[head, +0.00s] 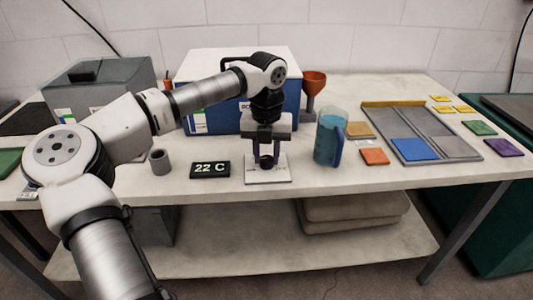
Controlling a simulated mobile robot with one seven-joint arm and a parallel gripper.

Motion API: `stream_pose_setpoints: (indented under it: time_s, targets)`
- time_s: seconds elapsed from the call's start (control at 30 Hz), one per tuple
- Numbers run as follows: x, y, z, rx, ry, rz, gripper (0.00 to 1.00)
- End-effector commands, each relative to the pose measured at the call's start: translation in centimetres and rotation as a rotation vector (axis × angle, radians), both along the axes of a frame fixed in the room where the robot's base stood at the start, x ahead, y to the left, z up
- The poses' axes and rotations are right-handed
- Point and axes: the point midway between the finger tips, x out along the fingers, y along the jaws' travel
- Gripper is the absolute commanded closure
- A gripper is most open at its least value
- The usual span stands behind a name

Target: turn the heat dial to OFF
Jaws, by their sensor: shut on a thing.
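The heat dial (266,162) is a dark round knob on a small white plate (268,179) near the front edge of the table. My gripper (266,160) points down over the plate, its two fingers on either side of the dial and shut on it. A black display (210,169) left of the plate reads "22 C". The dial's pointer and the small marks on the plate are too small to read, and my fingers partly cover the dial.
A blue jug (329,140) stands close right of my gripper, and a grey cup (160,162) stands left of the display. A blue and white box (205,110) and an orange funnel (313,84) are behind. A grey tray (455,148) with coloured tiles is at right.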

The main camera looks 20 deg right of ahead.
Motion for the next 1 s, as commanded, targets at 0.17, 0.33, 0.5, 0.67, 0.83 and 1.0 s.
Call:
stream_pose_setpoints:
  time_s: [0.17, 0.33, 0.5, 0.67, 0.83, 1.0]
  targets:
    - [0.1, 0.0, 0.1, -0.002, -0.002, 0.001, 0.68]
    - [0.0, 0.0, 0.1, -0.002, -0.001, 0.0, 0.48]
    - [0.0, 0.0, 0.0, 0.0, -0.001, -0.001, 0.48]
    - [0.0, 0.0, 0.4, -0.001, -0.002, -0.001, 0.48]
    - [0.1, 0.0, 2.9, -0.001, -0.004, 0.0, 0.48]
    - [0.1, 0.0, 6.9, -0.001, -0.005, 0.001, 0.48]
